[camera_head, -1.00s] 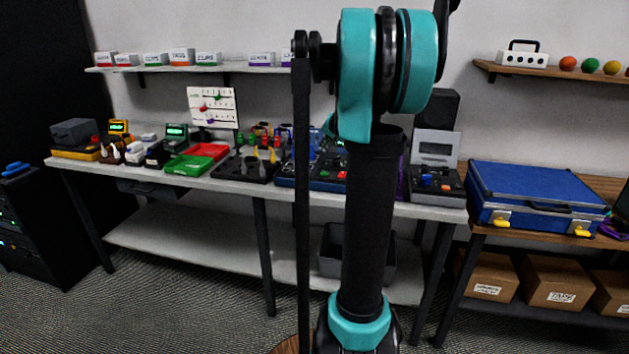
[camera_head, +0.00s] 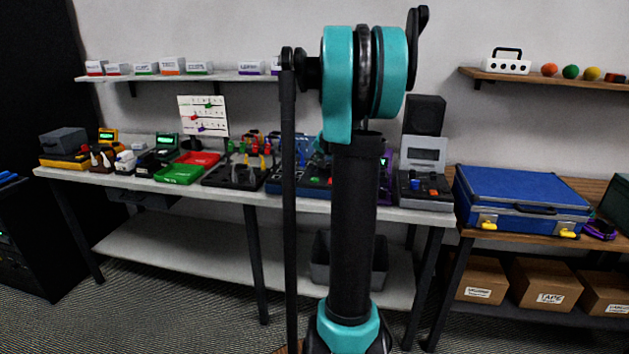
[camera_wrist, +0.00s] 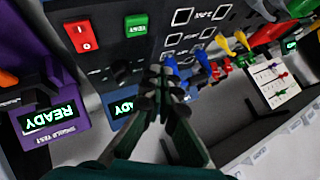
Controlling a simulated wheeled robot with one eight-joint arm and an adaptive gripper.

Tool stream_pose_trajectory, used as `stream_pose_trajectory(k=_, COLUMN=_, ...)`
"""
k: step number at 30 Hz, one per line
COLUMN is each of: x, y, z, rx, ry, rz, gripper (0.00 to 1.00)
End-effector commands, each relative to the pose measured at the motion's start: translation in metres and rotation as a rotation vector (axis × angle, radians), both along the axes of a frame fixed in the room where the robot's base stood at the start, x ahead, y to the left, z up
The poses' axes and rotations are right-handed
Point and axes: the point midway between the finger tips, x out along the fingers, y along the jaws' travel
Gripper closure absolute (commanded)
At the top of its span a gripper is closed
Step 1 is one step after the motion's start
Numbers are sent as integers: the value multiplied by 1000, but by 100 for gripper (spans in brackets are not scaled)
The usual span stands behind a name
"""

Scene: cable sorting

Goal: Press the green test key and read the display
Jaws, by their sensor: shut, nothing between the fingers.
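In the wrist view, the green key (camera_wrist: 136,26), marked TEST, sits on a dark panel (camera_wrist: 110,62) beside a red rocker switch (camera_wrist: 81,37). My gripper (camera_wrist: 165,78) is shut and empty, over the panel below and right of the green key in the picture, apart from the key. In the head view my arm hides the gripper and part of the panel.
A purple unit (camera_wrist: 48,70) beside the panel has its own READY display (camera_wrist: 48,117). Blue, yellow and red plugs (camera_wrist: 200,62) stand close to the right of my gripper. In the head view, a blue case (camera_head: 522,198) lies on the right table.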

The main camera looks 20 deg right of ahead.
Motion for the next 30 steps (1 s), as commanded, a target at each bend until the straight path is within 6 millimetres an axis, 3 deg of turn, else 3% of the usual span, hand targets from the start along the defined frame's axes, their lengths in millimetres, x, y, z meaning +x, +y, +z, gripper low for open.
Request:
stream_pose_trajectory(k=6, x=0, y=0, z=-27, rx=0, ry=0, rz=0, gripper=100)
stream_pose_trajectory(k=12, x=0, y=0, z=-41, rx=0, ry=0, rz=0, gripper=100)
stream_pose_trajectory(k=30, x=0, y=0, z=-44, rx=0, ry=0, rz=0, gripper=100)
